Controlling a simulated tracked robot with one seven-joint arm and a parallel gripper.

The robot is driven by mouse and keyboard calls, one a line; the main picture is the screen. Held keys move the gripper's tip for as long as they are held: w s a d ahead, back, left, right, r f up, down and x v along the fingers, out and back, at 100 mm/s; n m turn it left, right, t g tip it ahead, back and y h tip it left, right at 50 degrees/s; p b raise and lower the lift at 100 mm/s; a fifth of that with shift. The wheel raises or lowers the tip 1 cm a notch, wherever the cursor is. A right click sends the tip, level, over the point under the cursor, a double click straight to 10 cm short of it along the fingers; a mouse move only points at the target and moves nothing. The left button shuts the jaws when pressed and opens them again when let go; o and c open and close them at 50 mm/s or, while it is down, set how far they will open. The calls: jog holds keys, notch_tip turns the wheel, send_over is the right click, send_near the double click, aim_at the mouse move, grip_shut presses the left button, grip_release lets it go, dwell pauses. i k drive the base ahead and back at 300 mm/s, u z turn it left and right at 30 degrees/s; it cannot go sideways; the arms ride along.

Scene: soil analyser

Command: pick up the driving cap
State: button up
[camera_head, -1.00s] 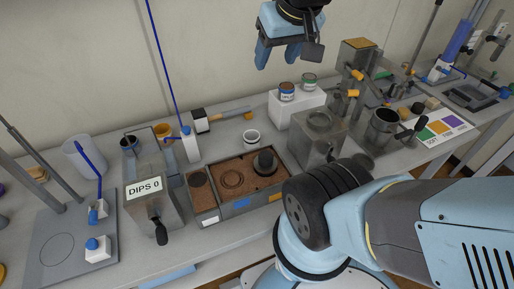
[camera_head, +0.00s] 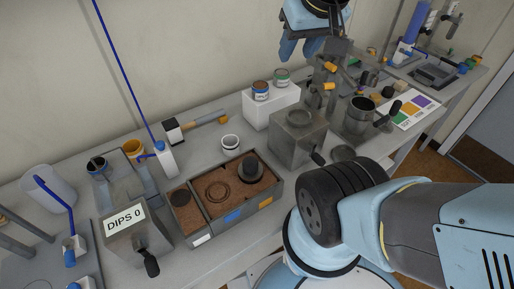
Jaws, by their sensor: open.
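A dark, stepped round piece with a wider base, which looks like the driving cap (camera_head: 251,169), sits on the brown soil in the right part of a soil tray (camera_head: 262,203). A ring (camera_head: 217,191) shows in the soil to its left. My gripper (camera_head: 307,46) is at the top of the view, high and well up and to the right of the cap, with blue fingers apart and pointing down. It looks empty, and part of it overlaps the metal stand. Nothing hides the cap.
A grey metal box (camera_head: 299,136) stands right of the tray, with a white block (camera_head: 270,106) carrying two small cans behind it. A white cup (camera_head: 230,143) stands just behind the tray. The DIPS 0 box (camera_head: 128,226) is at left. A slender blue rod (camera_head: 124,70) rises behind.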

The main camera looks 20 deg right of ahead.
aim_at(250, 169)
jog(key=z, duration=0.9)
jog(key=k, duration=2.35)
jog(key=u, duration=1.25)
jog(key=i, duration=1.05)
